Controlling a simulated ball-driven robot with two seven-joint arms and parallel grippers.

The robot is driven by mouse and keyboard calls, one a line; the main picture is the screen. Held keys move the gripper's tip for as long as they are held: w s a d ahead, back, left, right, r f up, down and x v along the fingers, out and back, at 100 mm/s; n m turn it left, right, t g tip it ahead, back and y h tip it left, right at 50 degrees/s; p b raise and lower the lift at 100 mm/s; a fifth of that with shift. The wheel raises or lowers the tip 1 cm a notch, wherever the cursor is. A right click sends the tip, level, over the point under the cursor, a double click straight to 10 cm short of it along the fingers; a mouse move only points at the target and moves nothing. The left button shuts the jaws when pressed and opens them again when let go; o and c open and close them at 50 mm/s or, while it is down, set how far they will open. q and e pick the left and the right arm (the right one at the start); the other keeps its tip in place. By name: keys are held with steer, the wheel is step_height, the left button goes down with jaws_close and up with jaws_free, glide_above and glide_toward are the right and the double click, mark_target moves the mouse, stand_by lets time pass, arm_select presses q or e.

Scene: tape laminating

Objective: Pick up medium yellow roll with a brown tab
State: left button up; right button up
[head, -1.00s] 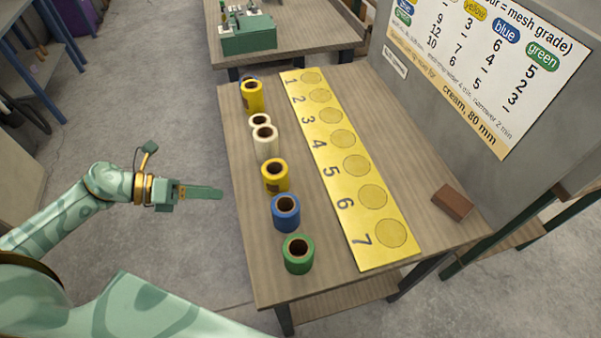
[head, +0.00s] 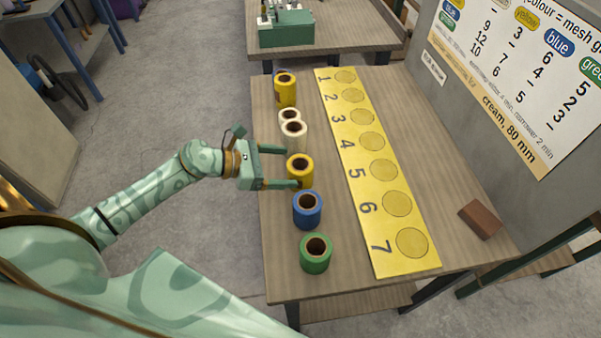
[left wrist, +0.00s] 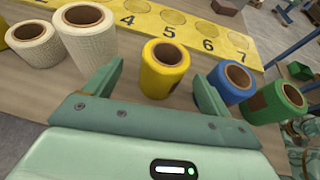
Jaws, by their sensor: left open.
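A yellow roll (head: 301,166) of middling height stands upright on the table, between the cream and blue rolls. It also shows in the left wrist view (left wrist: 163,72), with its brown core facing up. A taller yellow roll (head: 285,92) stands at the far end of the row. My left gripper (head: 278,167) is open and empty, with its fingers pointing at the nearer yellow roll. In the left wrist view the roll appears between the fingers, not gripped. My right gripper is not in view.
Two cream rolls (head: 294,135) stand beyond the nearer yellow roll; a blue roll (head: 307,211) and a green roll (head: 316,254) stand on its near side. A yellow numbered strip (head: 376,141) lies to the right. A brown block (head: 480,219) lies near the panel.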

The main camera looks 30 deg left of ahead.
arm_select(q)
steer(key=x, duration=0.5)
steer(key=shift+s+d+f, duration=0.1)
steer(key=shift+d+f, duration=0.1)
steer(key=shift+d, duration=0.1)
steer(key=c, duration=1.1)
